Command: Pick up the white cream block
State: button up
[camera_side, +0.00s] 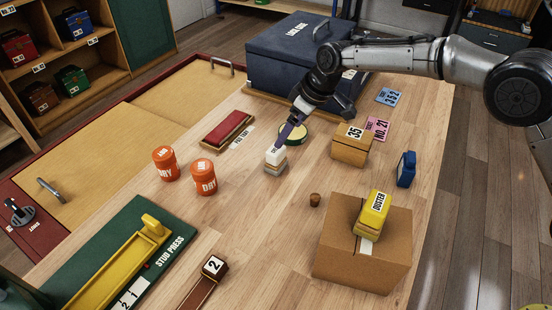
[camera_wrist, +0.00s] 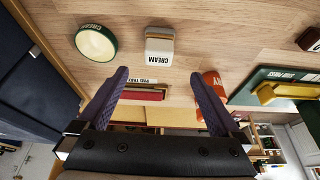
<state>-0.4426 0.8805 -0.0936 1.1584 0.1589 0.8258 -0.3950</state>
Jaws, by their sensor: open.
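The white cream block (camera_side: 275,155) stands on the wooden table near the middle in the side view, with a greyish-tan lower part under its white top. In the wrist view the block (camera_wrist: 158,50) shows the word CREAM and lies ahead of the fingers, roughly centred between them. My gripper (camera_side: 284,139) has purple fingers and slants down to the block; in the side view its tips overlap the block's upper edge, and I cannot tell if they touch. In the wrist view my gripper (camera_wrist: 160,76) is open, with nothing between its fingers.
A round green-rimmed tin (camera_side: 293,134) labelled CREAM in the wrist view sits close behind the block. A red pad tray (camera_side: 228,130) and orange pots (camera_side: 203,177) are to the left. A wooden box (camera_side: 352,145) and small brown cork (camera_side: 315,200) are to the right. A dark blue case (camera_side: 290,55) stands behind.

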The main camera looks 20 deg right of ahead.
aim_at(276, 153)
jog(key=x, duration=1.1)
jog(key=shift+w+d+f, duration=0.1)
jog(key=shift+w+f, duration=0.05)
jog(key=shift+f, duration=0.25)
jog(key=c, duration=1.5)
jog(key=shift+o, duration=0.2)
jog(key=shift+r, duration=0.15)
